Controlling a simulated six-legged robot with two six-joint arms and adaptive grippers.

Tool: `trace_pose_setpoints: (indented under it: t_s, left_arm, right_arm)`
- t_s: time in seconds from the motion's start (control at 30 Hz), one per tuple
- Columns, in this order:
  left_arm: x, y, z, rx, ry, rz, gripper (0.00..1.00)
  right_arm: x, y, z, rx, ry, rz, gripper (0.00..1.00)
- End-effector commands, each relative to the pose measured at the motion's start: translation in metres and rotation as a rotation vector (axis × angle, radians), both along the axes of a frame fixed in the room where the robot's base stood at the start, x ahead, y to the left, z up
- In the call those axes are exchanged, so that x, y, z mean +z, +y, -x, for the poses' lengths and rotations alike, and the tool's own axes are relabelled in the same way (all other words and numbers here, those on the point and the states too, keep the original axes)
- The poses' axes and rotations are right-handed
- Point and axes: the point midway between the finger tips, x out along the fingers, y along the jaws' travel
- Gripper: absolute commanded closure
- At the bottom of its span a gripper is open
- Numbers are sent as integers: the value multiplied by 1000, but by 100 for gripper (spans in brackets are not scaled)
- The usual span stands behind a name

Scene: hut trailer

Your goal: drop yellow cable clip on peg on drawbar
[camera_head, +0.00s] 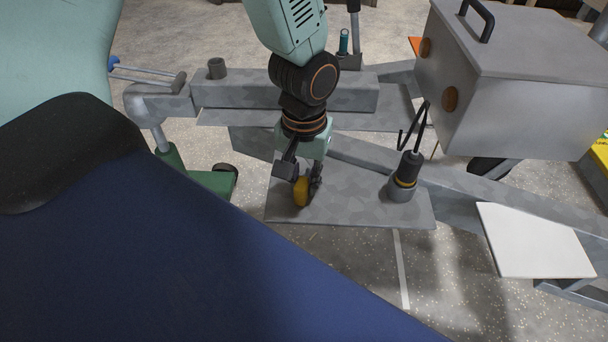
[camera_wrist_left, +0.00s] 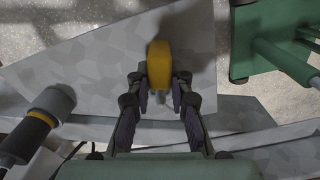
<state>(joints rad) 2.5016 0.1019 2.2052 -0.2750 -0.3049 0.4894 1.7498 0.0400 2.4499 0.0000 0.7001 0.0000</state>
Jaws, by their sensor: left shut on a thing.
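The yellow cable clip (camera_head: 301,192) is a rounded yellow piece between the fingers of my left gripper (camera_head: 308,182). The gripper points down and is shut on it, just above or at the grey plate (camera_head: 345,205) on the drawbar (camera_head: 352,150). In the left wrist view, the yellow clip (camera_wrist_left: 159,64) stands out beyond the fingertips (camera_wrist_left: 162,90), over the plate. I cannot tell whether it touches the plate. I cannot make out the peg for certain; the clip and fingers hide part of the plate. My right gripper is not in view.
A black connector with a yellow ring (camera_head: 408,168) stands in a grey socket (camera_head: 402,190) right of the gripper. A grey metal box (camera_head: 510,85) is at the upper right. A white board (camera_head: 535,240) lies at the right. A short grey cylinder (camera_head: 217,68) stands on the far beam.

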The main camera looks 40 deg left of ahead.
Motion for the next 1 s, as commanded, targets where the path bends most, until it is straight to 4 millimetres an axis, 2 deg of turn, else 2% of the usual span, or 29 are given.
trace_pose_setpoints:
  t_s: [0.47,0.5,0.8,1.0]
  left_arm:
    - [-1,0,0,0,-1,0,100]
    - [-1,0,0,0,-1,0,78]
    - [-1,0,0,1,-1,0,54]
    - [-1,0,0,1,-1,0,54]
  right_arm:
    - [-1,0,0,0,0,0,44]
    - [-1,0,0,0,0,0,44]
    - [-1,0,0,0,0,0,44]
    - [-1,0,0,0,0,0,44]
